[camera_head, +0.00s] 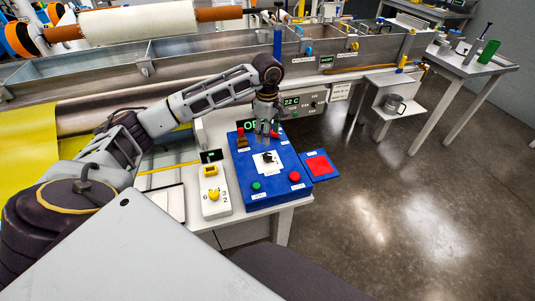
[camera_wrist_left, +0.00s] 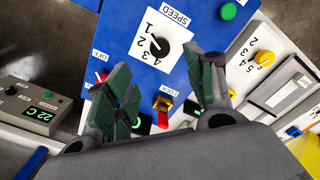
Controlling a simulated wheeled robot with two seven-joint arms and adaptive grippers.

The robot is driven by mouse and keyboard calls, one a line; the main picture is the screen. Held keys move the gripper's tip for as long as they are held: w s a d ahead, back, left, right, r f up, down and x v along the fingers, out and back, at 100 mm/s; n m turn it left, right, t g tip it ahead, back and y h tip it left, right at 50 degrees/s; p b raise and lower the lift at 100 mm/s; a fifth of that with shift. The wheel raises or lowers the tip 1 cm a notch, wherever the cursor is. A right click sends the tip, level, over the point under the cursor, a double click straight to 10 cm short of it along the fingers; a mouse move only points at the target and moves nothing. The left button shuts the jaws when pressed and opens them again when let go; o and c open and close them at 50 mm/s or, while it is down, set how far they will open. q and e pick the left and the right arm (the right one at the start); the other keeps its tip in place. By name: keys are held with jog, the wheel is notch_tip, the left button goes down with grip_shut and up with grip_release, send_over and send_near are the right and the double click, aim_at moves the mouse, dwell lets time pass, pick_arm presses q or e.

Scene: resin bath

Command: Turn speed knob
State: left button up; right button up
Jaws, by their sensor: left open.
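The speed knob (camera_head: 267,158) is a black knob on a white numbered plate, set in the blue control box (camera_head: 245,173). In the left wrist view the knob (camera_wrist_left: 159,46) sits beside the word SPEED and the numbers 1 to 4; I cannot tell exactly which number it points to. My left gripper (camera_head: 265,138) is above the box, just behind the knob in the head view. In the left wrist view its green-padded fingers (camera_wrist_left: 166,88) are spread apart with nothing between them, and the knob lies beyond the tips, untouched. My right gripper is not in view.
A red-and-yellow LOCK switch (camera_wrist_left: 163,106) stands between the finger lines. The box also has a green button (camera_head: 256,186) and a red button (camera_head: 294,177). A white box with a yellow knob (camera_head: 214,195) is to the left. A red pad (camera_head: 318,165) is on the right.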

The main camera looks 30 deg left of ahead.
aim_at(267, 155)
pick_arm(q)
notch_tip(267, 155, down, 11)
jog(key=shift+f, duration=0.1)
dwell(0.5)
jog(key=c, duration=1)
